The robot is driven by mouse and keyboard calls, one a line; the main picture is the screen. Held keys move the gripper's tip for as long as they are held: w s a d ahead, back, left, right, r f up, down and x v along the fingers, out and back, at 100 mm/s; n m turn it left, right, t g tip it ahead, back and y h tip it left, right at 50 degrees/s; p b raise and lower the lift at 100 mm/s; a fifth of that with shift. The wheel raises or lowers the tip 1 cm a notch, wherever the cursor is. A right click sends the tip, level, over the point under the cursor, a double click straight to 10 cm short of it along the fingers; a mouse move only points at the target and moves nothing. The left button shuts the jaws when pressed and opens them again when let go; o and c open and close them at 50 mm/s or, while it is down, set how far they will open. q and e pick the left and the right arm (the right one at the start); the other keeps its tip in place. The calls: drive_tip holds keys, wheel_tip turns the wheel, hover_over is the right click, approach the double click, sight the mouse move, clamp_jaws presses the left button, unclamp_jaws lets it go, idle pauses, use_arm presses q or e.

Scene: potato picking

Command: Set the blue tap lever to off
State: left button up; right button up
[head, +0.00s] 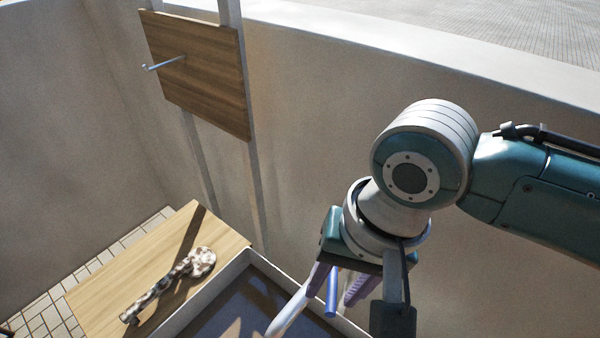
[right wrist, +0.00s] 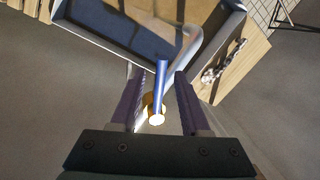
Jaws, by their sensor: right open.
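The blue tap lever (head: 332,293) shows in the head view just below my right gripper (head: 336,284). In the right wrist view the blue lever (right wrist: 161,78) points up the picture, between the two purple fingers of my right gripper (right wrist: 159,74). The fingers are apart, with a visible gap on each side of the lever. The tap's pale curved spout (right wrist: 188,48) and its brass-coloured body (right wrist: 149,103) show beside and below the lever. In the head view my gripper hides most of the tap. My left gripper is in neither view.
A pale-rimmed basin (head: 205,291) lies under the tap. A wooden board (head: 100,296) beside it carries a brown-and-white mottled object (head: 165,287). A wooden panel with a metal peg (head: 205,85) hangs at the back left. A plain wall (head: 310,150) stands behind.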

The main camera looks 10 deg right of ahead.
clamp_jaws()
idle(0.3)
idle(1.1)
